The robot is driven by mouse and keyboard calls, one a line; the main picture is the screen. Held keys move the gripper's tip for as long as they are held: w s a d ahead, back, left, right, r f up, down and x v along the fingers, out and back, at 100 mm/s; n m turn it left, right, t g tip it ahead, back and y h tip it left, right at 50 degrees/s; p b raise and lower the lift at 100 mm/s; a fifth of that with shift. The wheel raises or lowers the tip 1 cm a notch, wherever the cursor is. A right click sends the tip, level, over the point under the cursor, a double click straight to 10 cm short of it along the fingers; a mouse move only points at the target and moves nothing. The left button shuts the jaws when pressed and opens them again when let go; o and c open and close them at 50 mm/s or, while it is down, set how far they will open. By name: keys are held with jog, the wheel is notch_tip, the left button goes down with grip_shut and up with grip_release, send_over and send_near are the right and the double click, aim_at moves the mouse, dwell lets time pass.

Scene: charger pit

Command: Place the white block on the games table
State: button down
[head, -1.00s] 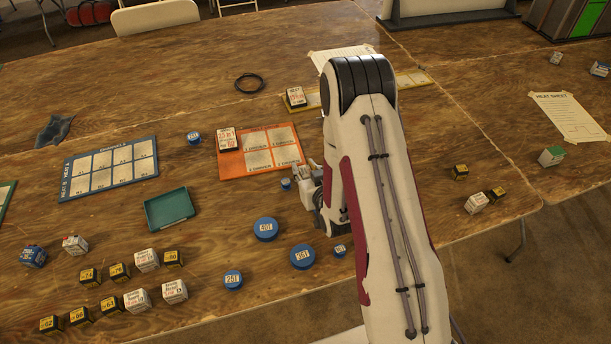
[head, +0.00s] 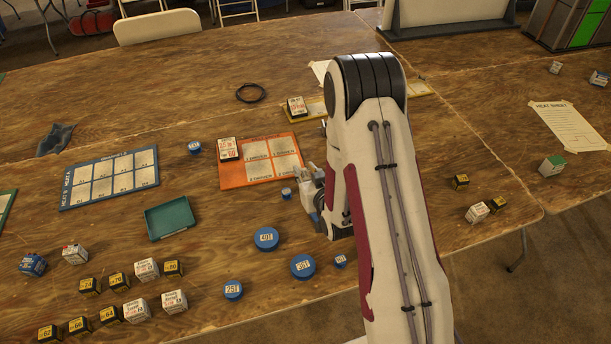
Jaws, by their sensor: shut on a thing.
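My gripper (head: 309,186) is low over the wooden table (head: 100,225), just right of the orange board. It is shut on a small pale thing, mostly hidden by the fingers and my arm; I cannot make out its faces. No sign tells which tabletop is the games table.
A blue board (head: 110,204) and a green tray (head: 170,218) lie to the left. Blue discs (head: 266,239) and a small blue piece (head: 286,193) lie near my gripper. Black-yellow blocks (head: 79,325) stand at the front left. A paper sheet (head: 569,127) lies at the right.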

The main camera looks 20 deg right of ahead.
aim_at(305, 172)
jog(key=shift+r, duration=3.5)
jog(key=shift+a, duration=0.1)
jog(key=w+a+n+g+y, duration=0.2)
jog(key=w+a+n+y, duration=0.1)
jog(key=a, duration=2.8)
jog(key=w+a+n+g+y, duration=0.2)
jog(key=a+n+y, duration=0.4)
jog(key=a, duration=2.5)
jog(key=shift+w+r, duration=0.15)
jog(key=shift+w, duration=0.25)
jog(key=shift+d, duration=0.1)
